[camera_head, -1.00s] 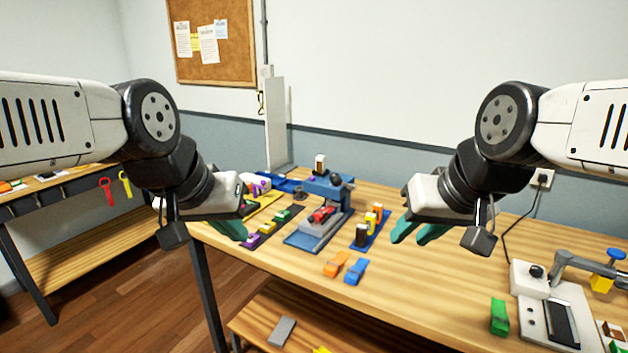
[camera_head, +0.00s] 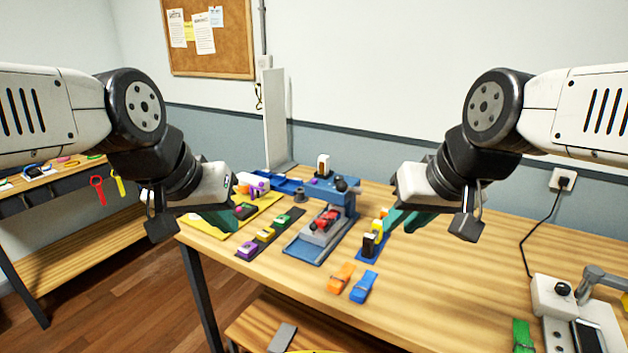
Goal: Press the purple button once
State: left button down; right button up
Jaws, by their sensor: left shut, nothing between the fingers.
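Another purple piece (camera_head: 258,188) shows on a yellow board behind. My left gripper (camera_head: 222,219) is shut and empty, above the yellow board, left of and apart from the purple block. My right gripper (camera_head: 402,219) looks open and empty, over the table right of the blue fixture.
A blue fixture (camera_head: 340,200) with a red piece stands right of the strip. Orange (camera_head: 340,277) and blue (camera_head: 363,287) clips lie near the front edge. A white device (camera_head: 553,296) and a green clip (camera_head: 523,336) are at the right. The table's centre right is clear.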

grip_shut()
dwell(1.5)
